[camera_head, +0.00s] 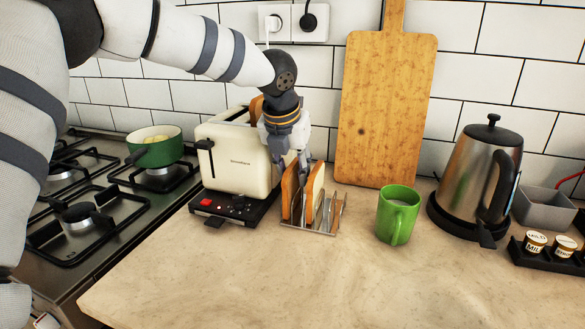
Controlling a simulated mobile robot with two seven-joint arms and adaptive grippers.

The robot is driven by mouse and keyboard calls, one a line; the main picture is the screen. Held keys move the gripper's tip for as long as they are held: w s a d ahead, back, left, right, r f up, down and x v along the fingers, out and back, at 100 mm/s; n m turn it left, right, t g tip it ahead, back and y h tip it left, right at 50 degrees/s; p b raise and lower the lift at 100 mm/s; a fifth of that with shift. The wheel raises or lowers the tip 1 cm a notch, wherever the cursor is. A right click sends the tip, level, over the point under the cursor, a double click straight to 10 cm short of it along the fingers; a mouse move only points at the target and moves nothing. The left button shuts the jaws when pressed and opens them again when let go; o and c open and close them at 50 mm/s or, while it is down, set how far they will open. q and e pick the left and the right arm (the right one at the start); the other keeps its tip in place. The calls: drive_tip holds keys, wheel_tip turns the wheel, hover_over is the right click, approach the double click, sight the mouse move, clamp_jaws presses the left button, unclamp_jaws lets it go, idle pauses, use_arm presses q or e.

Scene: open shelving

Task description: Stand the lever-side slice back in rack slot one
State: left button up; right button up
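A cream toaster (232,158) stands left of the rack, its dark lever on its left side. The top of a brown bread slice (256,107) shows in the toaster, partly behind my arm. A wire toast rack (325,226) stands to the right of the toaster. One slice (290,197) stands upright at the rack's left end, and another slice (316,187) stands just right of it. My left gripper (293,162) points down over the rack, with its fingers at the top of the leftmost slice. I cannot tell whether they grip it. My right gripper is out of view.
A green mug (397,215) stands right of the rack, and a wooden board (385,110) leans on the wall behind. A kettle (480,170), grey bin (543,207) and jars (535,241) are at right. A green pot (155,148) sits on the hob. The front counter is clear.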

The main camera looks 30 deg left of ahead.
use_arm(q)
drive_tip(key=v, duration=1.2)
drive_tip(key=shift+p, duration=0.45)
